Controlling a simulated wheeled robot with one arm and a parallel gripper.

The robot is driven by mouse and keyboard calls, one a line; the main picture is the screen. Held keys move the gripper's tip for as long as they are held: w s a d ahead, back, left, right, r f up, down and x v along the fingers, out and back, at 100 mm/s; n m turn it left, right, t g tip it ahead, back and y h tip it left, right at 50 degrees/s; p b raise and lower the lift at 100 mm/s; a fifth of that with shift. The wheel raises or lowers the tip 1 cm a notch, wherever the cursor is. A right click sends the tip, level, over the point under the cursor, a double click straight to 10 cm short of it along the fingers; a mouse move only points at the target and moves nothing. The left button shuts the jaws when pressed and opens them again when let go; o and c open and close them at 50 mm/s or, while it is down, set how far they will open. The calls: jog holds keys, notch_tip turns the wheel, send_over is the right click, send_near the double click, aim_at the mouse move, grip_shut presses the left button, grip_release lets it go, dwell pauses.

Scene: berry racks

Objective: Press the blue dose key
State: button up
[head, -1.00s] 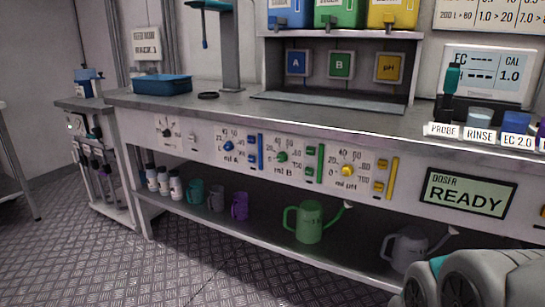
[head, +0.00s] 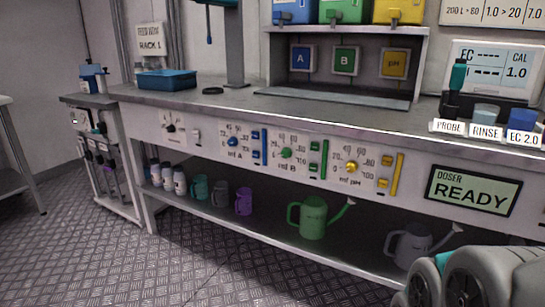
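The front panel of the bench has a blue dosing group marked "ml A" with a blue dial (head: 233,142). Just right of the dial are small blue keys, an upper one (head: 255,134) and a lower one (head: 256,154). A tall blue bar (head: 264,147) stands beside them. The key labels are too small to read. The doser display (head: 473,190) to the right reads "READY". My gripper is not in view; only grey parts of my arm show at the bottom right.
Similar green keys (head: 314,147) and yellow keys (head: 386,160) lie to the right. A green watering can (head: 313,219) and a grey watering can (head: 408,246) stand on the lower shelf. The metal floor (head: 180,260) in front is clear.

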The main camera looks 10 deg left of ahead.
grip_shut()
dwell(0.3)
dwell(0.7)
